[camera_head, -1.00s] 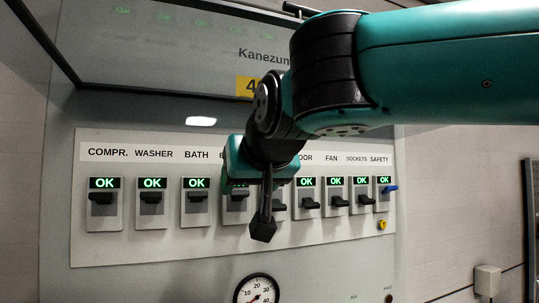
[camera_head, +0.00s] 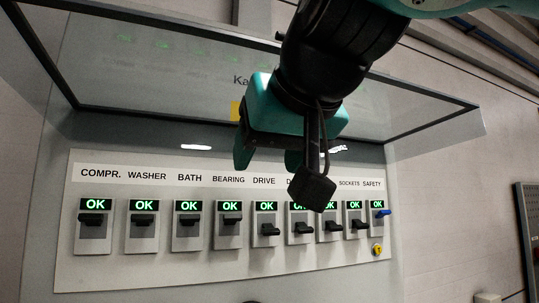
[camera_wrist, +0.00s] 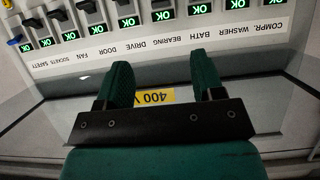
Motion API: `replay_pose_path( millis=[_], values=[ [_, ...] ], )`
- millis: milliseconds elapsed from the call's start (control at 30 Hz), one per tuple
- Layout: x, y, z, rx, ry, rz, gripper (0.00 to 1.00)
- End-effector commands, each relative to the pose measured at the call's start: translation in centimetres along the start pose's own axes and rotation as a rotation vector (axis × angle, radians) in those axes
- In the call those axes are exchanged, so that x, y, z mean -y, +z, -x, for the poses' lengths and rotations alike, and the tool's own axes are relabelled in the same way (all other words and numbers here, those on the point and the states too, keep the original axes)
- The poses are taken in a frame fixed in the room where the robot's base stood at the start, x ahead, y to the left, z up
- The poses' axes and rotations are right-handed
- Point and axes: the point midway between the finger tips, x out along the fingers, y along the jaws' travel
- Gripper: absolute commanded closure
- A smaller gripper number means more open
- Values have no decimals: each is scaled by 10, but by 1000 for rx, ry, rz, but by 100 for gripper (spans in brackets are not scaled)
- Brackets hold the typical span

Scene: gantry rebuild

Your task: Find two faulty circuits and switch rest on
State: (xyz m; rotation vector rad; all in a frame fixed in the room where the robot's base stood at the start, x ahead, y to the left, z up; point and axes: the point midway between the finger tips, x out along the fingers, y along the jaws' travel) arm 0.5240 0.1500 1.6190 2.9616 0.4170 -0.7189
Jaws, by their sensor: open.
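The switch panel (camera_head: 150,265) carries a row of labelled breakers. Green OK displays show over COMPR. (camera_head: 95,204), WASHER (camera_head: 143,205), BATH (camera_head: 188,206), BEARING (camera_head: 230,206), DRIVE (camera_head: 265,206), SOCKETS (camera_head: 354,205) and SAFETY (camera_head: 377,204). The DOOR and FAN displays are partly covered by my wrist. Levers from COMPR. to BEARING sit high; DRIVE (camera_head: 270,230), DOOR (camera_head: 303,229), FAN (camera_head: 331,227) and SOCKETS (camera_head: 358,224) levers sit lower. SAFETY has a blue lever (camera_head: 382,212). My gripper (camera_head: 268,160) is open and empty above the row; its fingers also show in the wrist view (camera_wrist: 163,72).
A raised transparent cover (camera_head: 170,70) hangs over the panel, close to my arm. A yellow 400 V label (camera_wrist: 155,96) shows between my fingers. A yellow round fitting (camera_head: 377,249) sits below SAFETY. A dark board (camera_head: 526,235) stands at the far right.

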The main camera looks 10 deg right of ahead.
Motion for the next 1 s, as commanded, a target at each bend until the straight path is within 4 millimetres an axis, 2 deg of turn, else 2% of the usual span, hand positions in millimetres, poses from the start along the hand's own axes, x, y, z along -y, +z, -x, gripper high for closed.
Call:
replay_pose_path(
  millis=[267, 367, 433, 467, 567, 600, 667, 700, 800, 900, 1000],
  values=[
    [0, 2, -2, 2, 1, 5, 38],
    [-5, 15, -17, 24, 3, 45, 38],
    [-12, 37, -39, 65, -1, 101, 38],
    [-16, 51, -50, 93, -5, 131, 38],
    [-36, 115, -87, 230, -39, 222, 38],
    [-44, 145, -98, 294, -63, 247, 38],
    [-55, 191, -108, 394, -103, 270, 38],
    [-62, 222, -111, 462, -134, 275, 38],
    [-74, 296, -106, 624, -222, 260, 38],
    [-78, 357, -90, 757, -314, 215, 38],
    [-75, 397, -71, 848, -393, 164, 38]
  ],
)
